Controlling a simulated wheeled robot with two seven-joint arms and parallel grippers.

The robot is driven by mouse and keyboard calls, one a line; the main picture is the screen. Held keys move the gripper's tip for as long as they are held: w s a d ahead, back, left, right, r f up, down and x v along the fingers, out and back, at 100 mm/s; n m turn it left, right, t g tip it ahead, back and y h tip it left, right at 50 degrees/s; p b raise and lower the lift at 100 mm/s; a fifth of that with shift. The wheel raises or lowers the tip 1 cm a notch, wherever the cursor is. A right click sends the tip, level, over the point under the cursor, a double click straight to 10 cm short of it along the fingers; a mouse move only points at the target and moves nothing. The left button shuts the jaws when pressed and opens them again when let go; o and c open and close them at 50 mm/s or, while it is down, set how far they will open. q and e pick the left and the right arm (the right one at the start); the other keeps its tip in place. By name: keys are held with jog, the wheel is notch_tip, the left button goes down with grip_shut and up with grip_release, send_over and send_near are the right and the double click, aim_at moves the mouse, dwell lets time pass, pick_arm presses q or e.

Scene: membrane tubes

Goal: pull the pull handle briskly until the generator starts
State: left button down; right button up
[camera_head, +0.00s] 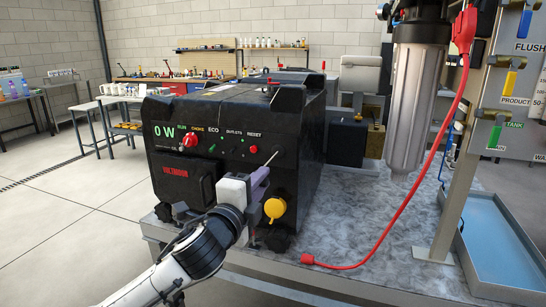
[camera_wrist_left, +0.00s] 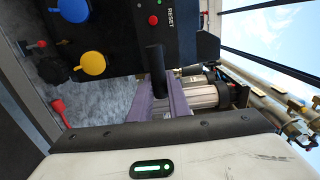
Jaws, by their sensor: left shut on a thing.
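The generator (camera_head: 235,130) is a black box on the grey bench, with a green "0 W" on its front panel, a red choke knob (camera_head: 190,140) and a yellow cap (camera_head: 275,208). My left gripper (camera_head: 260,183), with purple fingers, is in front of the panel's right part. It is shut on the black pull handle (camera_wrist_left: 155,62), whose end sticks out between the fingers (camera_wrist_left: 168,97) in the left wrist view. The head view mostly hides the handle. A thin pale line (camera_head: 272,157), seemingly the cord, runs from the panel toward the gripper. My right gripper is not in view.
A red cable (camera_head: 425,190) hangs down to the bench top (camera_head: 345,220) right of the generator. A clear filter housing (camera_head: 407,110), a post with valves (camera_head: 460,150) and a blue tray (camera_head: 505,250) stand further right. The floor left and in front is free.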

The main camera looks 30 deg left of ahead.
pick_arm(q)
jog(key=x, duration=1.3)
jog(key=shift+w+a+f, duration=0.15)
jog(key=shift+w, duration=0.2)
jog(key=c, duration=1.4)
grip_release()
jog(key=shift+o, duration=0.2)
jog(key=v, duration=0.9)
